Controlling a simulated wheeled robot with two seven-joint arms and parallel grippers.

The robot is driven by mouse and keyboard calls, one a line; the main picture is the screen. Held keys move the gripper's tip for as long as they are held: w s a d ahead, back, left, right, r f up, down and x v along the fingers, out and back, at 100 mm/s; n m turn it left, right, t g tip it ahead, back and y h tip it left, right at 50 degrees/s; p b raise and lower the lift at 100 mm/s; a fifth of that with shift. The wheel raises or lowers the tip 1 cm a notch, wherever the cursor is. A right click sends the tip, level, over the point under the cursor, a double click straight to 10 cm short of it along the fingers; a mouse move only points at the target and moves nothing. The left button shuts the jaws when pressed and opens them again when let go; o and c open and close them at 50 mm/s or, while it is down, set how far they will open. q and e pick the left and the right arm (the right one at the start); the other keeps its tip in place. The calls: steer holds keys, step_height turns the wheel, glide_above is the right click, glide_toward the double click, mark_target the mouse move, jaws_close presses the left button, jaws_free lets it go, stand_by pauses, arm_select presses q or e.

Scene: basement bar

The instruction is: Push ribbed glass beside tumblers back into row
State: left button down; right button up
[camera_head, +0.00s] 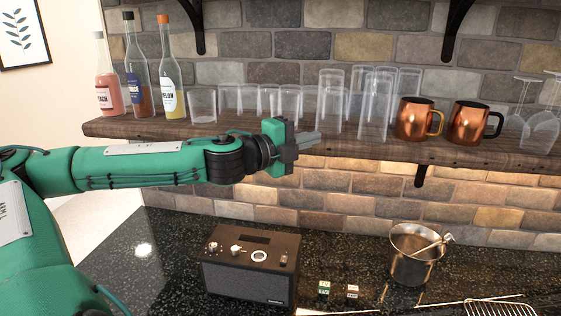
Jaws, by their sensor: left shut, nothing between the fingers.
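Tall clear glasses stand on the wooden shelf (150,128), right of several short clear tumblers (202,106). One tall glass (329,112) is beside the tumblers, upright and near the shelf's front edge. Another tall glass (374,112) also stands forward, farther right. Ribs are too faint to tell the glasses apart surely. My left gripper (312,138) is shut and empty, pointing right at the shelf's front edge. Its tips are just left of and below the base of the first tall glass; I cannot tell whether they touch. My right gripper is out of view.
Three bottles (137,74) stand at the shelf's left. Two copper mugs (413,119) and upturned stemmed glasses (540,128) stand at its right. Below, the dark counter (170,262) holds a black radio (250,264) and a metal bucket (412,255). Brackets support the shelf.

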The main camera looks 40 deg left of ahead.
arm_select(q)
steer(key=shift+s+b, duration=1.2)
steer(key=shift+b, duration=0.4)
steer(key=n+y+p, duration=0.2)
steer(key=y+p, duration=0.1)
steer(key=p, duration=0.7)
glide_toward(336, 126)
steer(key=shift+t, duration=0.3)
steer(key=w, duration=0.2)
steer(key=w+d, duration=0.1)
steer(key=w, duration=0.1)
steer(key=shift+w+f, duration=0.2)
steer(key=shift+w, duration=0.05)
steer(key=shift+w+a+f, duration=0.1)
steer(key=shift+w+a, duration=0.25)
